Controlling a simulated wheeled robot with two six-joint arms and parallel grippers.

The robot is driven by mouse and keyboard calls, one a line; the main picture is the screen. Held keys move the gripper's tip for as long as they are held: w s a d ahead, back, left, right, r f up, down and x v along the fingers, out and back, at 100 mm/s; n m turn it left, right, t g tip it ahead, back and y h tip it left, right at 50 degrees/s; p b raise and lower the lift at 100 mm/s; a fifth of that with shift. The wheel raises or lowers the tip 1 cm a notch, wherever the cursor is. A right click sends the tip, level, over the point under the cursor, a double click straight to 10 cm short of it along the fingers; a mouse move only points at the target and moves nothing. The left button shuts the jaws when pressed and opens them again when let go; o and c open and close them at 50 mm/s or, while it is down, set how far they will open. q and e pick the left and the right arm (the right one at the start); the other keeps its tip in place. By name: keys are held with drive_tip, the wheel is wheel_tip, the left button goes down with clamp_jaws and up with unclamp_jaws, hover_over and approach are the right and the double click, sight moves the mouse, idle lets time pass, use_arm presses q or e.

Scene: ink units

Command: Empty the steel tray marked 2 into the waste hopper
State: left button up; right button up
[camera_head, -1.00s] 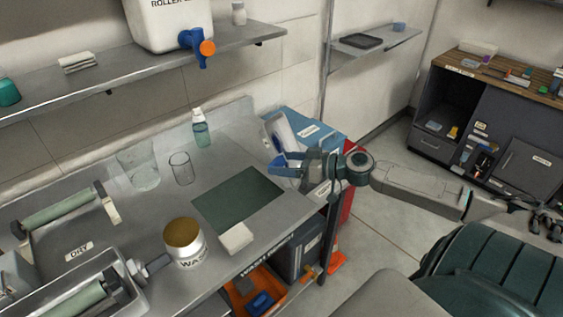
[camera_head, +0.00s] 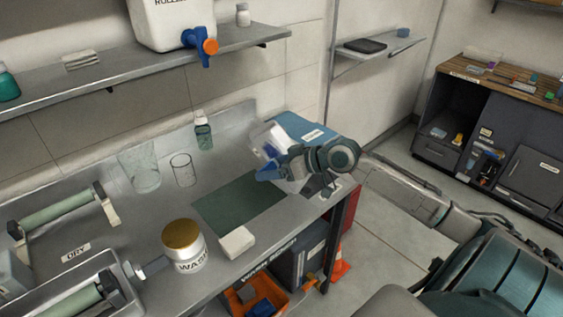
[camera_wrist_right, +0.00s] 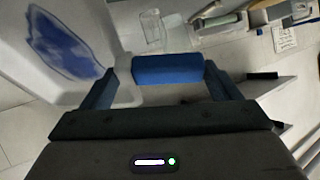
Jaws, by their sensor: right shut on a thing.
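A pale tray (camera_head: 262,137) with a blue handle (camera_wrist_right: 167,70) is held up, steeply tilted, above the back right end of the steel bench. A dark blue ink patch (camera_wrist_right: 65,45) shows on its inner face in the right wrist view. Its number is not visible. My right gripper (camera_head: 274,165) is shut on the blue handle. A blue-topped bin (camera_head: 300,128) with a small white label, perhaps the waste hopper, stands just behind and right of the tray; its label is too small to read. My left gripper is not in view.
On the bench are a dark green mat (camera_head: 240,203), a white block (camera_head: 236,243), a gold-lidded jar (camera_head: 184,245), two glass beakers, a spray bottle (camera_head: 203,130) and rollers (camera_head: 62,210). A shelf (camera_head: 130,70) hangs above.

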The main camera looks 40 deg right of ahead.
drive_tip(key=shift+w+a+f+g+h, duration=0.7)
drive_tip(key=shift+w+a+f+g, duration=0.3)
drive_tip(key=shift+w, duration=0.05)
drive_tip(key=f+g+h+p, duration=0.1)
drive_tip(key=f+p, duration=0.1)
drive_tip(key=w+a+f+g+h+p, duration=0.1)
drive_tip(key=f+g+p, duration=0.1)
drive_tip(key=f+p, duration=0.1)
drive_tip(key=w+a+f+g+h+p, duration=0.1)
drive_tip(key=f+p, duration=0.1)
drive_tip(key=p, duration=0.1)
drive_tip(key=shift+w+a+f+n+h, duration=0.1)
drive_tip(key=shift+w+f+n+h, duration=0.1)
drive_tip(key=shift+w+n+h, duration=0.15)
drive_tip(key=shift+s+f+g, duration=0.1)
drive_tip(key=shift+f+g, duration=0.2)
